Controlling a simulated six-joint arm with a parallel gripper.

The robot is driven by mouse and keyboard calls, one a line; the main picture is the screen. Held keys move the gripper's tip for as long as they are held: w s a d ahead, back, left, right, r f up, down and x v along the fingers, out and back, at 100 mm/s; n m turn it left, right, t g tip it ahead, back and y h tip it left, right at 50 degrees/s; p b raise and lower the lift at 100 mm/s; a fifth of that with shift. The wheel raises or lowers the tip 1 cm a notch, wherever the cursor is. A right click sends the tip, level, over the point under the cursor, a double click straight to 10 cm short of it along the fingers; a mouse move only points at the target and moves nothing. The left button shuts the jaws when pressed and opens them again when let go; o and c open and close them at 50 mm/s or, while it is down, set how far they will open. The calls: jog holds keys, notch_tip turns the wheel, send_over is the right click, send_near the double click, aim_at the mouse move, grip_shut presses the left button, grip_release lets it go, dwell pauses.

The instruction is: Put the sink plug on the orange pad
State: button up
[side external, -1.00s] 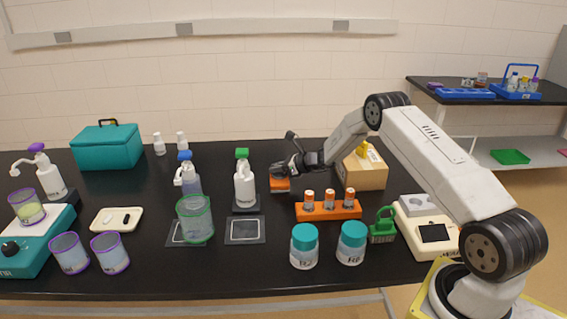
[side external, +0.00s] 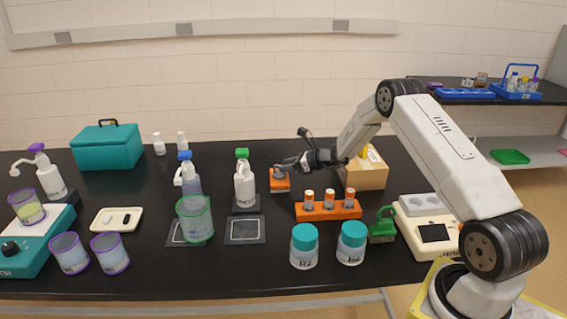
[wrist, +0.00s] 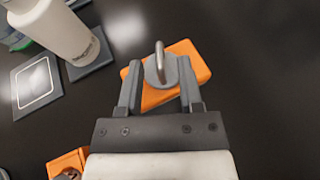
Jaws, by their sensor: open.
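The sink plug, a grey disc with an upright metal loop handle (wrist: 160,65), rests on the orange pad (wrist: 200,62) in the wrist view. In the side external view the orange pad (side external: 280,186) lies on the black bench behind the bottles, with the grey plug (side external: 280,173) on it. My gripper (wrist: 160,92) is open, with one finger on each side of the plug and a gap between each finger and the loop. In the side external view my gripper (side external: 283,167) is close to the plug, and its fingertips are hard to make out.
A white bottle with a green top (side external: 244,182) stands on a dark pad left of the orange pad. An orange rack (side external: 328,211) with several vials sits in front to the right. A cardboard box (side external: 366,173) stands to the right. The bench behind the orange pad is clear.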

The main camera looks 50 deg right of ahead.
jog(key=v, duration=0.7)
jog(key=shift+s+d, duration=0.2)
jog(key=shift+s, duration=0.15)
jog(key=shift+r, duration=0.15)
